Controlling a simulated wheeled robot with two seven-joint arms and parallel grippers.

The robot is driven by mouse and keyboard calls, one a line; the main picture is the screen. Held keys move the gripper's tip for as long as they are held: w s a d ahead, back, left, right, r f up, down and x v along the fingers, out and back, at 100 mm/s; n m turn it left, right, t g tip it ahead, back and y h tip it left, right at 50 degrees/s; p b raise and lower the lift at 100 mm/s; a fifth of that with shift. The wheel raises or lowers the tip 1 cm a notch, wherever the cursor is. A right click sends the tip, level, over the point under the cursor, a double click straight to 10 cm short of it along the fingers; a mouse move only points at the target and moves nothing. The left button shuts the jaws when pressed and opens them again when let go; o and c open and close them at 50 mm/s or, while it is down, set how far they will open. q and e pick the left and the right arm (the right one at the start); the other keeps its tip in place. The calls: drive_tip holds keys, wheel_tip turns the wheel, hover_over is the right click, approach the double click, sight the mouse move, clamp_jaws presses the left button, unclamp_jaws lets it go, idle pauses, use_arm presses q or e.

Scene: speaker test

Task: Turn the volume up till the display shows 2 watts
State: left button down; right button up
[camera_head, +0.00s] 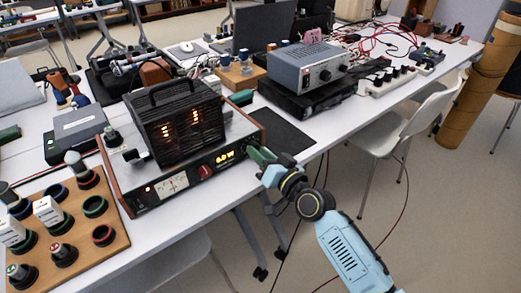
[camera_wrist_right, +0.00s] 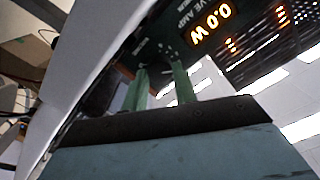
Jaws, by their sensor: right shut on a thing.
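The amplifier (camera_head: 190,165) stands at the table's front edge, with a black front panel and wooden sides. Its lit orange display (camera_head: 225,156) reads 0.0 W, clearer in the wrist view (camera_wrist_right: 211,22). My right gripper (camera_head: 262,156) is at the right end of the front panel. In the wrist view its green fingers (camera_wrist_right: 162,85) reach the panel by a ring of white scale marks and are shut on the volume knob. My left gripper is not in view.
A red knob (camera_head: 206,171) and a needle meter (camera_head: 172,184) sit left of the display. A wooden board (camera_head: 117,243) with several speaker parts lies left. A grey instrument (camera_head: 308,66) stands behind right. A white chair (camera_head: 405,130) is at the right.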

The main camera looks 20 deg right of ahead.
drive_tip(key=m+p, duration=0.1)
drive_tip(key=m, duration=0.2)
drive_tip(key=shift+m, duration=0.3)
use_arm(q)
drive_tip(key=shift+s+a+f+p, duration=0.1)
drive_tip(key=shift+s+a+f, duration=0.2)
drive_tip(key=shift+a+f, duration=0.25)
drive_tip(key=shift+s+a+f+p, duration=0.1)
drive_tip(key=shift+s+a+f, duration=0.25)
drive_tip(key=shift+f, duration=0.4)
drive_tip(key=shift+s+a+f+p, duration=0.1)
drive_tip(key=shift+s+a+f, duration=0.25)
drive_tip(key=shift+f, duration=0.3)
use_arm(e)
drive_tip(key=shift+m, duration=1.2)
drive_tip(key=o, duration=1)
drive_tip(key=shift+s, duration=0.1)
drive_tip(key=shift+s+d, duration=0.15)
drive_tip(key=shift+s, duration=0.15)
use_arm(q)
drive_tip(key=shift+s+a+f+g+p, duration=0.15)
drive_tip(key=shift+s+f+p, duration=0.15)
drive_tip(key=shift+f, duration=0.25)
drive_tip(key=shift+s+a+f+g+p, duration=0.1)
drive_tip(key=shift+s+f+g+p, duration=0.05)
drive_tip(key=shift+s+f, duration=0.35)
use_arm(e)
drive_tip(key=shift+v, duration=6.3)
